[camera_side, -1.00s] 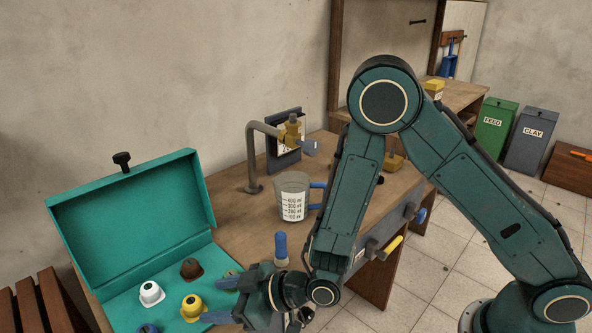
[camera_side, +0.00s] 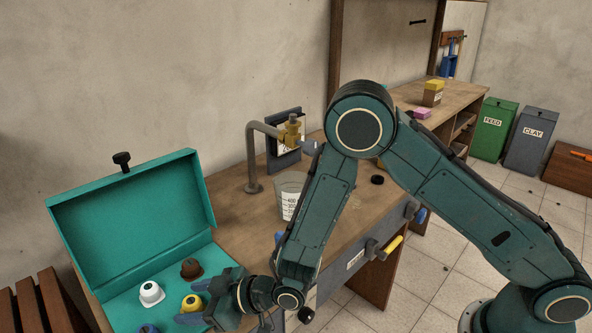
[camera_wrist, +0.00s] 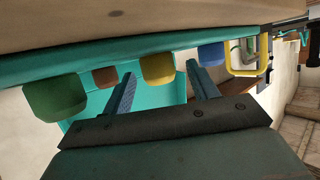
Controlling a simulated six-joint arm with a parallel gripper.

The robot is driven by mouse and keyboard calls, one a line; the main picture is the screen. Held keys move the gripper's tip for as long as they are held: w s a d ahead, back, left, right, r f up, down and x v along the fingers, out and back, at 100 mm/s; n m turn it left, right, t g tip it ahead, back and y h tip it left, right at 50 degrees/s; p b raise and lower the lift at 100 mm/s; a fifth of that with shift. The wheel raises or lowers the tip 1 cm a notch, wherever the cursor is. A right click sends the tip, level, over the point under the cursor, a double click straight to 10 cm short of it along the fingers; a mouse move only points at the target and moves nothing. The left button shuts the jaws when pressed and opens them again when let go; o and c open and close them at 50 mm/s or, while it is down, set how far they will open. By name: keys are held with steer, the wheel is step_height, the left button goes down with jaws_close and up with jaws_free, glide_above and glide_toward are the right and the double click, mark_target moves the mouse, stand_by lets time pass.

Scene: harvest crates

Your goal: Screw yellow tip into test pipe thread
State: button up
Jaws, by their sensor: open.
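The yellow tip (camera_side: 191,303) sits in the teal case (camera_side: 130,205) at the lower left of the side view. In the wrist view the yellow tip (camera_wrist: 157,68) shows between my two fingers. My gripper (camera_side: 194,302) is open and empty, with a finger on either side of the yellow tip; I cannot tell whether they touch it. The bent grey test pipe (camera_side: 251,160) stands on the bench, with a yellow valve (camera_side: 291,132) and a grey outlet end (camera_side: 309,147). Its thread is too small to make out.
Near the yellow tip in the case are a white tip (camera_side: 151,292), a brown tip (camera_side: 190,268) and a blue tip (camera_side: 149,328). A green tip (camera_wrist: 55,95) shows in the wrist view. A measuring jug (camera_side: 289,190) stands below the pipe, partly behind my arm.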

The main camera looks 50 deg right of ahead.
steer(key=shift+x, duration=0.85)
steer(key=c, duration=1)
